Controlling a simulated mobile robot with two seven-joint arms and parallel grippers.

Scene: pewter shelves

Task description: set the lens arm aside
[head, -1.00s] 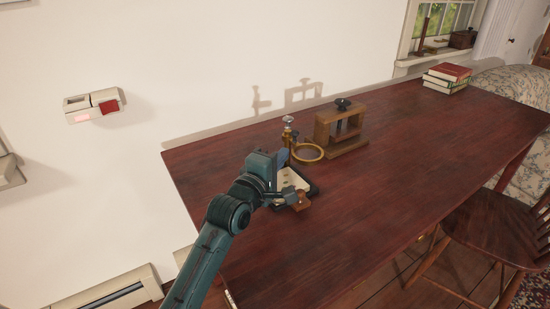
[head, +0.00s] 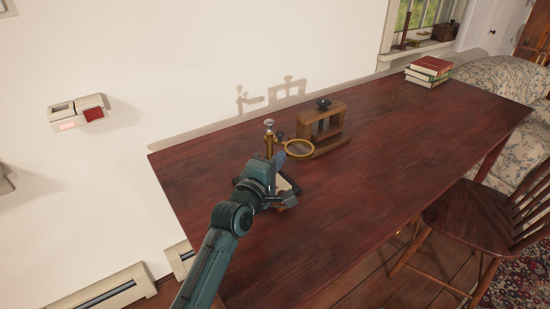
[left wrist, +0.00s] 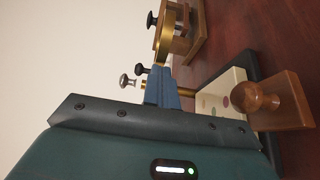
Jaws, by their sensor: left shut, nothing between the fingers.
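The lens arm, a brass ring (head: 299,149) beside a brass post with a silvery knob (head: 269,125), stands near the back left of the table. In the left wrist view the ring (left wrist: 164,40) shows edge-on beyond my fingers. My left gripper (head: 279,161) is just in front of the post and left of the ring. Its blue fingers (left wrist: 161,88) are together and empty in the left wrist view. They overlap the post's lower part, and I cannot tell whether they touch it. My right gripper is not in view.
A dark tray with a cream panel (left wrist: 220,97) and a knobbed wooden block (left wrist: 287,100) lies beside my left gripper. A wooden frame (head: 320,133) stands behind the ring. Books (head: 428,73) lie far right. The red-brown table (head: 400,150) is clear across its middle.

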